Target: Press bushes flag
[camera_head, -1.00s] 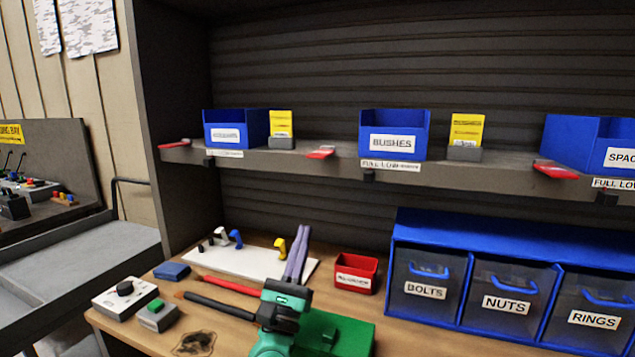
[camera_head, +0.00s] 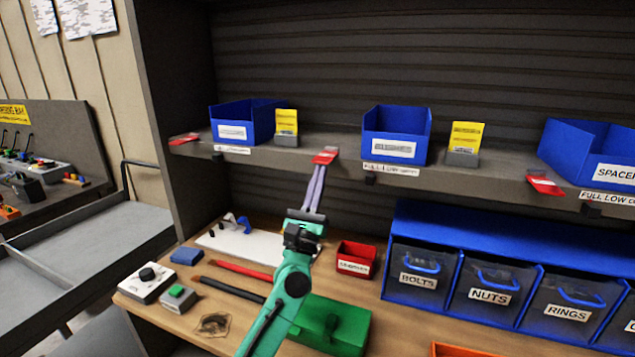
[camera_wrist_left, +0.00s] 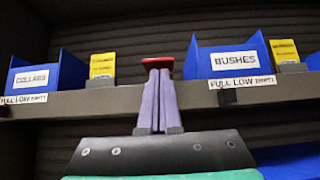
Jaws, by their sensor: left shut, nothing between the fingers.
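The blue BUSHES bin (camera_head: 396,136) stands on the shelf; its label reads clearly in the left wrist view (camera_wrist_left: 236,61). A red flag (camera_head: 325,154) sits at the shelf's front edge, left of that bin. It also shows in the left wrist view (camera_wrist_left: 157,62), right behind my fingertips. My left gripper (camera_head: 317,169) is shut and empty, its long purple fingers pointing up at this flag. The fingertips (camera_wrist_left: 158,74) overlap the flag's lower part in the picture; I cannot tell if they touch it. My right gripper is out of view.
Red flags also sit by the COLLARS bin (camera_wrist_left: 43,75) and the SPACERS bin (camera_head: 590,157). Yellow cards (camera_head: 286,123) stand between bins. Below are blue drawers (camera_head: 490,295), a red bin (camera_head: 356,258) and a green case (camera_head: 335,325) on the bench.

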